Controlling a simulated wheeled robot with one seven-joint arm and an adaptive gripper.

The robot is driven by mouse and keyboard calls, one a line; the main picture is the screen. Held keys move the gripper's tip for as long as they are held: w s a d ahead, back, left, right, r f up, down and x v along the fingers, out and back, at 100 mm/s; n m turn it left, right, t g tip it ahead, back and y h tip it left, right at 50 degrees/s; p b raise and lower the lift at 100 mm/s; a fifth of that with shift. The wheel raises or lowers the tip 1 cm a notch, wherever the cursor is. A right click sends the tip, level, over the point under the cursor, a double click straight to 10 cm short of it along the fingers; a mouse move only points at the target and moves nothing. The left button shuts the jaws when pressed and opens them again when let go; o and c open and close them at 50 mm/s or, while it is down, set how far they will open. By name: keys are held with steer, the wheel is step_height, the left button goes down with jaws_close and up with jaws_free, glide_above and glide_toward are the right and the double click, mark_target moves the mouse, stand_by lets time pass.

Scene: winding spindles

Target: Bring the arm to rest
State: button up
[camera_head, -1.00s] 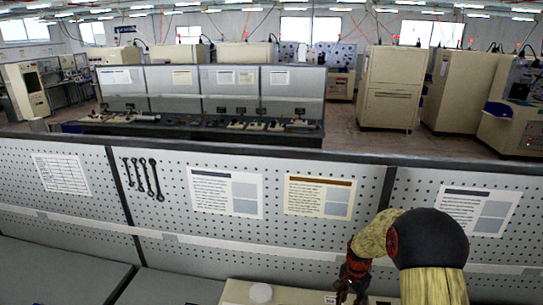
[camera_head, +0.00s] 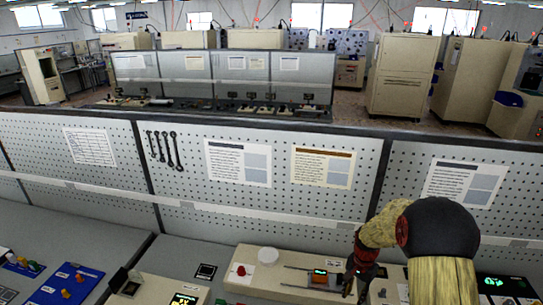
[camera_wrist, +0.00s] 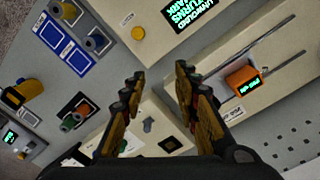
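My arm reaches down over the workbench at the lower right in the head view. My gripper (camera_head: 350,284) hangs above the bench beside a cream winding unit (camera_head: 258,283) with an orange block (camera_head: 320,278) on two rods. In the wrist view my gripper (camera_wrist: 158,78) is open, its two yellow-and-black fingers apart with nothing between them. There the orange block (camera_wrist: 244,80) with its small green display lies right of the fingers, and a cream housing (camera_wrist: 150,125) shows below and between them.
A pegboard panel (camera_head: 280,200) stands behind the bench. A blue tray (camera_head: 68,284) with colored pieces lies at the lower left.

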steer(key=s+a+r+n+t+b, duration=0.2)
steer(key=s+a+r+n+b, duration=0.1)
steer(key=s+b, duration=0.5)
steer(key=s+a+r+n+t+b, duration=0.2)
steer(key=s+b, duration=0.6)
steer(key=s, duration=0.4)
steer(key=s+a+r+n+t+b, duration=0.2)
steer(key=s+a+r+n+b, duration=0.2)
steer(key=s+b, duration=0.4)
steer(key=s+a, duration=0.1)
steer(key=s, duration=0.1)
steer(key=shift+s+r+n, duration=0.2)
steer(key=shift+s+n, duration=0.1)
steer(key=shift+s, duration=0.05)
